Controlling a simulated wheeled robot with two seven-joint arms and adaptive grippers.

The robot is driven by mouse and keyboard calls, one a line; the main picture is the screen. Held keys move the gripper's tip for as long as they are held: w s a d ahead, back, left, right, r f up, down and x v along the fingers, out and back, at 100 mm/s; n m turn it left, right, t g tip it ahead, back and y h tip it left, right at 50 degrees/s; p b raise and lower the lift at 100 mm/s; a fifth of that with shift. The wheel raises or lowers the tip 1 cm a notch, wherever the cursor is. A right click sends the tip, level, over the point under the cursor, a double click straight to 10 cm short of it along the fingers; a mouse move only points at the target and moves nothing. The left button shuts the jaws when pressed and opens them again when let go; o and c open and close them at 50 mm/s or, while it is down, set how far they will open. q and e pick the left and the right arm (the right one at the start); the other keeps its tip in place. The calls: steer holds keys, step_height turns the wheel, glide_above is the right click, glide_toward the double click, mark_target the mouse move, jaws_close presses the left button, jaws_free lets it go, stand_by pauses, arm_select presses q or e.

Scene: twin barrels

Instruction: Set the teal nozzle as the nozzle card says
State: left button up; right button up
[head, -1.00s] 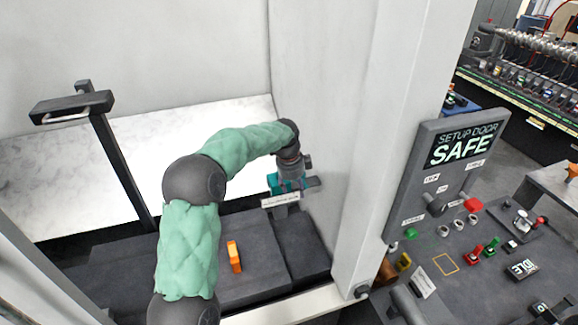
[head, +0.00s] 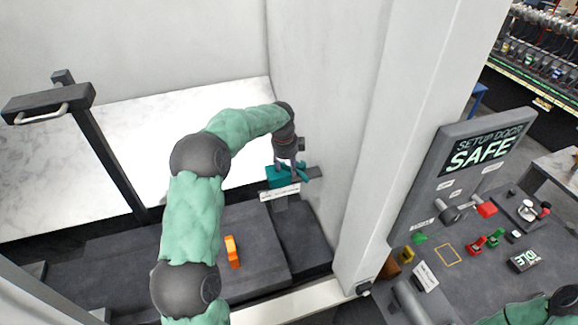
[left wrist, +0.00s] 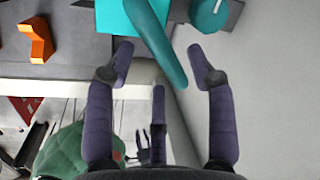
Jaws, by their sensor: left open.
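The teal nozzle (left wrist: 158,42) shows in the left wrist view as a long rounded teal bar. It runs from the top edge down between my open fingers. A teal block (left wrist: 114,16) lies to its left and a round teal knob (left wrist: 209,14) with a white mark to its right. In the head view the teal block (head: 279,179) stands on a dark mount behind a white label (head: 280,193), too small to read. My left gripper (head: 291,166) is open right above the teal part; it also shows in the left wrist view (left wrist: 163,58). Contact cannot be told.
An orange piece (head: 232,252) stands on the dark bed (head: 258,231). A pale wall and post (head: 385,130) rise close to the right of my gripper. Beyond it are a panel reading "SETUP DOOR SAFE" (head: 484,150) and a desk with a display (head: 524,261).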

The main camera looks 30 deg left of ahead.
arm_select(q)
steer(key=shift+f, duration=0.45)
steer(key=shift+w+f, duration=0.2)
steer(key=shift+f, duration=0.3)
steer(key=shift+s, duration=0.1)
steer(key=c, duration=0.4)
jaws_close()
